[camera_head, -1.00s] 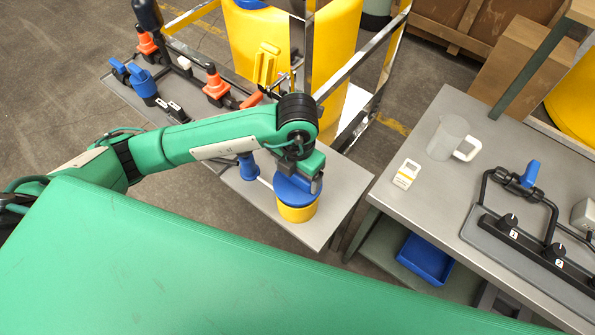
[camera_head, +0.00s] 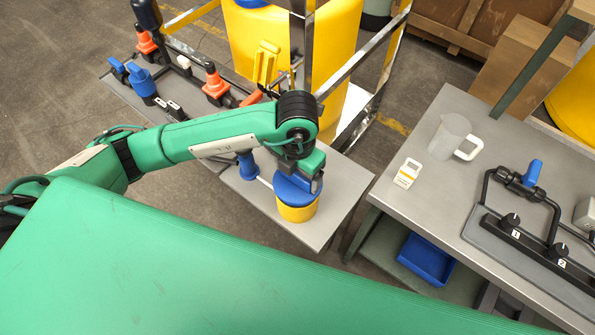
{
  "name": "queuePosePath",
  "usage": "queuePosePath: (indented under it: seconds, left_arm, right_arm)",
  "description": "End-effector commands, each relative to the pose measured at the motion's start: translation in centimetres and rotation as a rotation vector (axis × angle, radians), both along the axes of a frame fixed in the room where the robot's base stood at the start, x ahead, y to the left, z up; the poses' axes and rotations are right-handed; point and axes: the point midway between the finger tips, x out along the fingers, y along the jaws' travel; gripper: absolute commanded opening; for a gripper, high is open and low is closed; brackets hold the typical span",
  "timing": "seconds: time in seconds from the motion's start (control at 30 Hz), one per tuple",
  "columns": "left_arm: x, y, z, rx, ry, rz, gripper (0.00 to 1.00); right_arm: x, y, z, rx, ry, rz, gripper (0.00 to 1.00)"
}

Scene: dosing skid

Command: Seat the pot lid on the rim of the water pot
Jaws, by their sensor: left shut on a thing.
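The yellow water pot (camera_head: 298,213) stands near the front right corner of the grey left bench. The blue pot lid (camera_head: 292,190) is at the pot's top, over its opening. I cannot tell whether it rests fully on the rim. My left gripper (camera_head: 314,184) is over the lid from above and shut on it; its fingers partly cover the lid's top. My right gripper is not in view.
A blue funnel-like piece (camera_head: 248,166) stands just left of the pot. Orange cones (camera_head: 215,84) and blue valves (camera_head: 143,84) sit farther back. The right bench (camera_head: 437,205) holds a clear jug (camera_head: 449,137) and a small white box (camera_head: 407,173). A metal frame surrounds a yellow tank (camera_head: 338,50).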

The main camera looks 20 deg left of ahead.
Motion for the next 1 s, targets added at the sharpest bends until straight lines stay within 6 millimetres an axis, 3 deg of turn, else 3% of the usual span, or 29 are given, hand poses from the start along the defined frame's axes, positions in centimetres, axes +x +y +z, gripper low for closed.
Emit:
queuePosePath:
  seconds: [1.0]
  left_arm:
    - [0.02,0.02,-0.01,0.001,0.000,0.000,0.57]
  right_arm:
    - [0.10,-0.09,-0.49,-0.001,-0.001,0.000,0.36]
